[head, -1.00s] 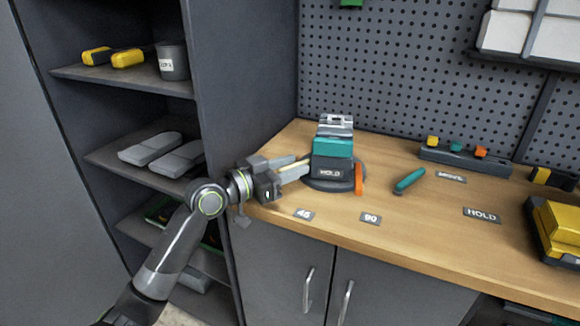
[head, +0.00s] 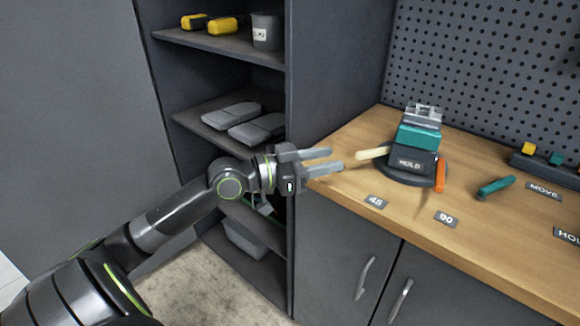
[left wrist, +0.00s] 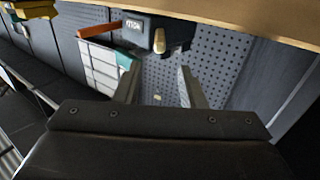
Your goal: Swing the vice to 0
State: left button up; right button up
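In the left wrist view the vice (left wrist: 137,33) and handle tip (left wrist: 159,40) show beyond the open fingers. My right gripper is not in view.
The workbench (head: 360,135) has a teal-handled tool (head: 496,186) and a dark rack (head: 545,165) to the right of the vice. A shelf unit (head: 215,45) with grey and yellow items stands at the left, close behind my left arm. The bench's front edge is near the gripper.

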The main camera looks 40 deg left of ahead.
pick_arm(q)
jog(key=b+v, duration=0.1)
jog(key=v, duration=0.6)
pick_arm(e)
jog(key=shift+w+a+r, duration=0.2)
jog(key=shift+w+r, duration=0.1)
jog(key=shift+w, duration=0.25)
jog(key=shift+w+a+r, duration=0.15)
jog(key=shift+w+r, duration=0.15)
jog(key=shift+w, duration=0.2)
pick_arm(q)
jog(key=shift+s, duration=0.1)
